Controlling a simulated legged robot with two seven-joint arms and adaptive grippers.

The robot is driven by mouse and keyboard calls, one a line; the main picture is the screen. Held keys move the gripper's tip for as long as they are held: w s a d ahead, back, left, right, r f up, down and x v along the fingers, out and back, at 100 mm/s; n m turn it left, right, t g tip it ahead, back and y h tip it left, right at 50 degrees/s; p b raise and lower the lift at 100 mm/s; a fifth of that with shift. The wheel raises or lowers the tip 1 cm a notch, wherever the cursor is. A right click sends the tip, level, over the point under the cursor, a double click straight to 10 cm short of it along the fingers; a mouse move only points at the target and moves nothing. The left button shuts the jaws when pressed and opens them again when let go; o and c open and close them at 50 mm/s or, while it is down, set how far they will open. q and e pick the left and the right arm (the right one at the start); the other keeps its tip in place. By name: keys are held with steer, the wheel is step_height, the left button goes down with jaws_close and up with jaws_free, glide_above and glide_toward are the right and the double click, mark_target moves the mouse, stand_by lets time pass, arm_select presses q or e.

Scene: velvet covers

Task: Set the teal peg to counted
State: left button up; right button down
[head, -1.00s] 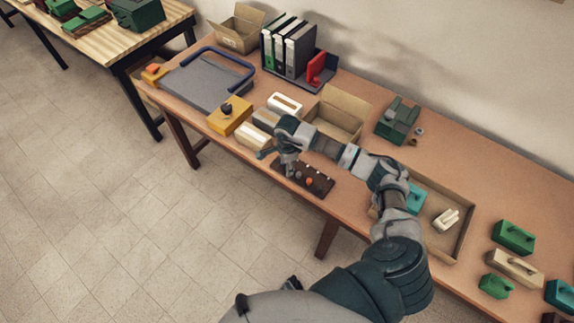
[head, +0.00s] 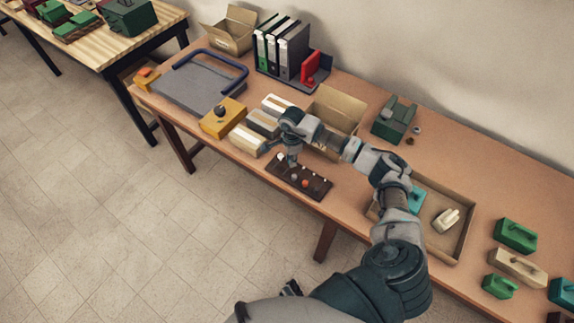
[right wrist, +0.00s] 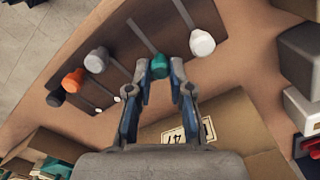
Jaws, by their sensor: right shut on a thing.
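The dark peg board (head: 318,190) lies near the table's front edge, below my right gripper (head: 291,160). In the right wrist view, the teal peg (right wrist: 159,66) is between the fingertips of my right gripper (right wrist: 160,70), which is shut on it. The teal peg stands at the wall-side end of its slot. A white peg (right wrist: 201,43) is also at the wall-side end of its slot. A grey-white peg (right wrist: 96,60), an orange peg (right wrist: 73,80) and a dark peg (right wrist: 56,97) are at the floor-side ends.
An open cardboard box (head: 337,109) stands right behind the board. Cream (head: 247,141) and yellow (head: 222,118) blocks lie to its left. A shallow tray (head: 458,243) with a teal and a white piece is to the right. The table's front edge is close.

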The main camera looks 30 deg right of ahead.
steer(key=shift+w+a+r, duration=0.1)
steer(key=shift+w+r, duration=0.05)
steer(key=c, duration=1.2)
jaws_free()
steer(key=shift+c, duration=0.2)
steer(key=shift+o, duration=1)
steer(key=shift+a, duration=0.2)
step_height(320, 180, up, 12)
steer(key=shift+d, duration=0.1)
